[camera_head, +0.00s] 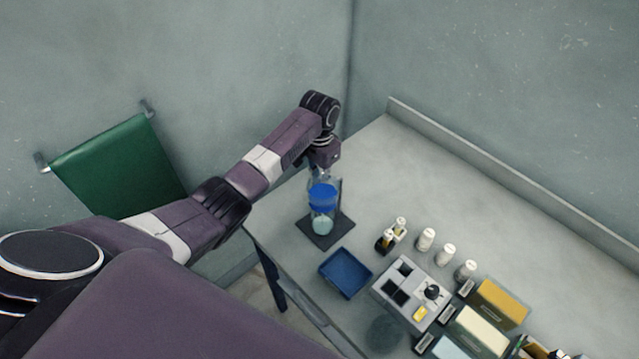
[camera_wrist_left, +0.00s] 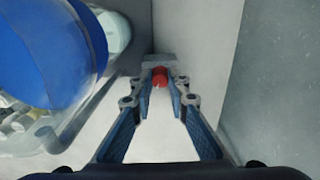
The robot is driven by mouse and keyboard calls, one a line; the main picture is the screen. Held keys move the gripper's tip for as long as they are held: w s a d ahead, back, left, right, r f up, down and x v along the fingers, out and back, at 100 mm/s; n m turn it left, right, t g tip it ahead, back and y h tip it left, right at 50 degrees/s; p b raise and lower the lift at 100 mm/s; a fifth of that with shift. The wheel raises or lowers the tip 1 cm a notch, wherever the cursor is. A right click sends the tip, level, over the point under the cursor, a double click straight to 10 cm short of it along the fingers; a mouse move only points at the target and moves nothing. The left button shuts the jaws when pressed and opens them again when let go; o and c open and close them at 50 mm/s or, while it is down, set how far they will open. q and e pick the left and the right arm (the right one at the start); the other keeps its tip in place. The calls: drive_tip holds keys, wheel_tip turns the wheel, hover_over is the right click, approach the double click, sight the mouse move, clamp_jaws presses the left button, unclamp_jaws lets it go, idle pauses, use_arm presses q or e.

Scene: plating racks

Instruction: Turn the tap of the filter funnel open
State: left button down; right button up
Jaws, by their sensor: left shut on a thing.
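The filter funnel (camera_head: 323,195) is clear glass with blue contents. It stands upright above a pale, rounded vessel (camera_head: 322,224) on a dark square base. In the left wrist view the funnel's blue body (camera_wrist_left: 35,50) fills the upper left. A small red piece, which looks like the tap handle (camera_wrist_left: 160,79), sits between my left fingertips. My left gripper (camera_wrist_left: 160,84) is shut on it, beside the funnel. In the head view the wrist is over the funnel's top and the fingers are largely hidden. The tap's exact angle cannot be told. My right gripper is not in view.
A blue tray (camera_head: 345,273) lies in front of the stand. Small dark bottles (camera_head: 386,240), white bottles (camera_head: 426,239) and a grey panel (camera_head: 411,292) stand to the right. A green cloth (camera_head: 118,168) hangs on the wall. The table's back is clear.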

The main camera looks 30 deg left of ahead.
use_arm(q)
drive_tip(key=shift+w+r+m, duration=0.1)
drive_tip(key=shift+r+m, duration=0.05)
drive_tip(key=shift+m, duration=1.45)
drive_tip(key=c, duration=1.8)
unclamp_jaws()
drive_tip(key=shift+c, duration=0.2)
wheel_tip(320, 180, up, 12)
